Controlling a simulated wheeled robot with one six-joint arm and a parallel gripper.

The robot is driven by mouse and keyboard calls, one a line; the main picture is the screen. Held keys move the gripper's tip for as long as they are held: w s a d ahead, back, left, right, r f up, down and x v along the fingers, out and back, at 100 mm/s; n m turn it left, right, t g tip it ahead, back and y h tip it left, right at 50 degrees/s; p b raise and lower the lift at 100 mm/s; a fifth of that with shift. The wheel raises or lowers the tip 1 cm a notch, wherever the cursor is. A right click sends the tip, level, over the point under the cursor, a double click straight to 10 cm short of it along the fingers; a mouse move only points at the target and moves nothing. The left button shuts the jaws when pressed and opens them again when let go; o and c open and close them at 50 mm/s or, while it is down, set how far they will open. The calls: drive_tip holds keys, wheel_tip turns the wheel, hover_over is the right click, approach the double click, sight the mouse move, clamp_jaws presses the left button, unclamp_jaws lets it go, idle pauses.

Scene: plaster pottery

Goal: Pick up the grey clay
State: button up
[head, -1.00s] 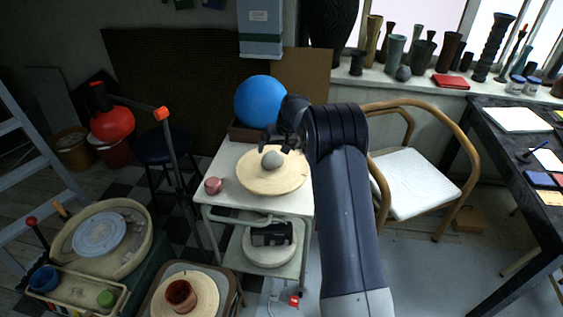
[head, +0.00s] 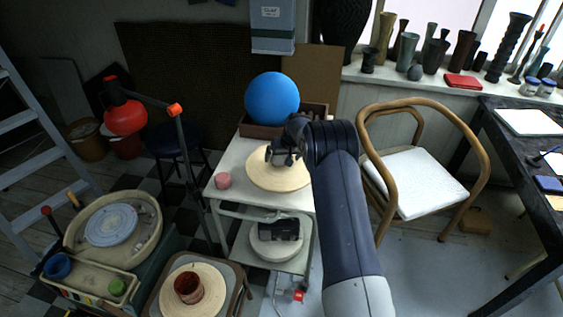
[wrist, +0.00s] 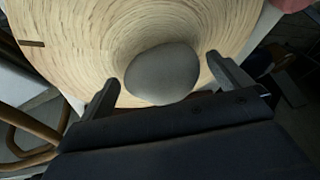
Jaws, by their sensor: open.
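The grey clay (wrist: 162,74) is a smooth rounded lump on the round pale wooden board (wrist: 85,55) in the wrist view. My gripper (wrist: 163,75) is open, with one finger on each side of the clay; whether the fingers touch it I cannot tell. In the head view my gripper (head: 283,158) is low over the wooden board (head: 278,181), and it hides most or all of the clay. The board lies on a white trolley top.
A pink lump (head: 223,180) sits left of the board on the trolley (head: 228,196). A blue ball (head: 272,99) in a brown tray stands behind. A wooden chair (head: 424,180) is close on the right, and a red lamp (head: 125,117) on the left.

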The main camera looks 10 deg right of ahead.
drive_tip(key=shift+c, duration=0.2)
drive_tip(key=c, duration=1.7)
drive_tip(key=shift+r, duration=0.15)
drive_tip(key=shift+c, duration=0.3)
drive_tip(key=shift+w+r, duration=0.1)
